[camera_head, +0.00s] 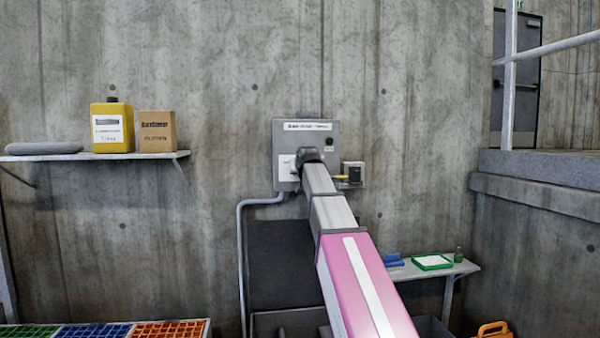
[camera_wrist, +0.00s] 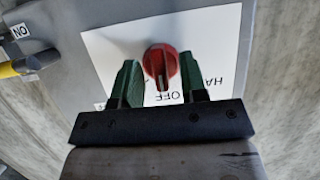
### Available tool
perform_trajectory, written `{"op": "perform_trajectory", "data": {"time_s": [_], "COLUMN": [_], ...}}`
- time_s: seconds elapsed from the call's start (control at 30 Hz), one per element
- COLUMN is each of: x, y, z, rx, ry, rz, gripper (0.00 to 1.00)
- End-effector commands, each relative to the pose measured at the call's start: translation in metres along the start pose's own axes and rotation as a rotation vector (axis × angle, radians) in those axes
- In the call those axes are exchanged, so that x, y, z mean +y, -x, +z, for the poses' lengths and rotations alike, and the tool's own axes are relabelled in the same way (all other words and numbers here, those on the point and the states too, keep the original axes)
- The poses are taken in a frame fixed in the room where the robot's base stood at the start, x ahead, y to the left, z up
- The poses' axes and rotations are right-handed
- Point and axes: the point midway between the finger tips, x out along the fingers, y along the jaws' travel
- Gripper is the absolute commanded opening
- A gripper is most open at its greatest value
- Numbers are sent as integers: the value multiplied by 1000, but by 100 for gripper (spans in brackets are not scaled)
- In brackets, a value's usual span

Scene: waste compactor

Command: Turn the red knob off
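The red knob (camera_wrist: 160,60) sits on a white label plate (camera_wrist: 222,50) with upside-down lettering, including OFF, in the wrist view. A pale mark on its handle points down in that view, towards my gripper's base. My gripper (camera_wrist: 158,74) is open, with one green finger on each side of the knob. Whether either finger touches it, I cannot tell. In the head view the plate is on the left part of a grey control box (camera_head: 303,127) on the concrete wall. My gripper (camera_head: 308,155) is at the box and hides the knob there.
A small box with a yellow lever (camera_head: 342,177) is right of the control box. A grey pipe (camera_head: 241,240) runs down below it. A shelf (camera_head: 165,155) with a yellow jug (camera_head: 112,128) is at left; a low shelf (camera_head: 450,268) is at lower right.

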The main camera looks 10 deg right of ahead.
Motion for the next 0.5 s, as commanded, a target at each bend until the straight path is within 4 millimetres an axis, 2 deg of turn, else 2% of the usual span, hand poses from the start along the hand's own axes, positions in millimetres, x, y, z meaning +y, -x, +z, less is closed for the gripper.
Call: {"op": "perform_trajectory", "data": {"time_s": [0.13,0.23,0.5], "x": [0,0,0], "y": [4,14,64], "z": [0,1,2], "rx": [1,2,1], "ry": [0,0,0], "rz": [0,0,0], "gripper": [39,39,39]}}
